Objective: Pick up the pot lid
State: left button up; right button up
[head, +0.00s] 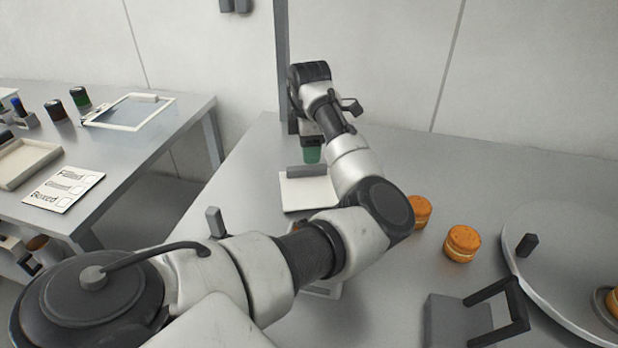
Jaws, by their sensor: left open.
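My left arm reaches in from the lower left and bends up towards the back of the table. My left gripper (311,136) is at its far end, seen small and partly hidden by the wrist. It is open. A green pot-like thing (312,154) shows just below it; I cannot tell whether they touch. I cannot make out a pot lid for certain; the top of the green thing is hidden by the gripper. My right gripper is not in view.
A white board with a grey bar (303,194) lies near the gripper. Orange filled rounds (462,244), a grey block with a dark handle (458,322) and a large round tray (572,235) stand to the right. A side table (130,178) holds small pots and a printed card.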

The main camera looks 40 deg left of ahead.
aim_at(309, 167)
pick_arm(q)
notch_tip(309, 167, down, 5)
jog(key=shift+f+p, duration=0.15)
jog(key=shift+p, duration=0.15)
jog(key=shift+s, duration=0.1)
grip_shut()
